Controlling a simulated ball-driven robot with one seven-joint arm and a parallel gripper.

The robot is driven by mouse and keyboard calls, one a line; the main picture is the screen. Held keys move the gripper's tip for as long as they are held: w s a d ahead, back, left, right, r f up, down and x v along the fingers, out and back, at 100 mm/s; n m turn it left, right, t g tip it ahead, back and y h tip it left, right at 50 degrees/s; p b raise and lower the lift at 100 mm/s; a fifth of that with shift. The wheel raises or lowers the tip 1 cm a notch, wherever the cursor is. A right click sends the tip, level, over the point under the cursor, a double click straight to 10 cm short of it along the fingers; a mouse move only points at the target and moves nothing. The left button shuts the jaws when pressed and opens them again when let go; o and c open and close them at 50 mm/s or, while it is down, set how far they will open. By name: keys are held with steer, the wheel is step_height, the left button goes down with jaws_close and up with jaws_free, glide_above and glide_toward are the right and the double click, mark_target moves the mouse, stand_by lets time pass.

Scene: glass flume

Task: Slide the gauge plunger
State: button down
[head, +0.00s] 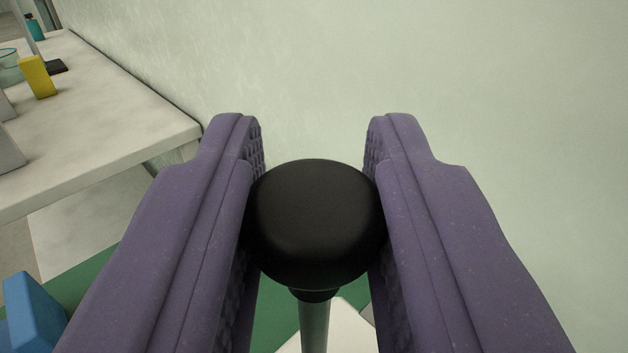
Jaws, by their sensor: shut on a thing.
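The gauge plunger shows as a round black knob (315,222) on a thin grey metal rod (314,325), in the lower middle of the head view. My gripper (314,165) has two purple, ridged fingers, one on each side of the knob. The gripper is shut on the knob. The knob's sides are partly hidden by the fingers. The lower end of the rod runs out of the picture, and the gauge body is not clearly visible.
A pale worktop (105,115) stands at the left, with a yellow block (37,77) and a teal bottle (34,27) on it. A blue object (33,315) is at the lower left near a green surface (92,280). A pale wall (500,80) fills the back and right.

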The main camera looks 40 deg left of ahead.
steer(key=c, duration=0.9)
jaws_free()
steer(key=shift+o, duration=0.2)
steer(key=v, duration=0.8)
steer(key=shift+p, duration=0.4)
steer(key=shift+w, duration=0.15)
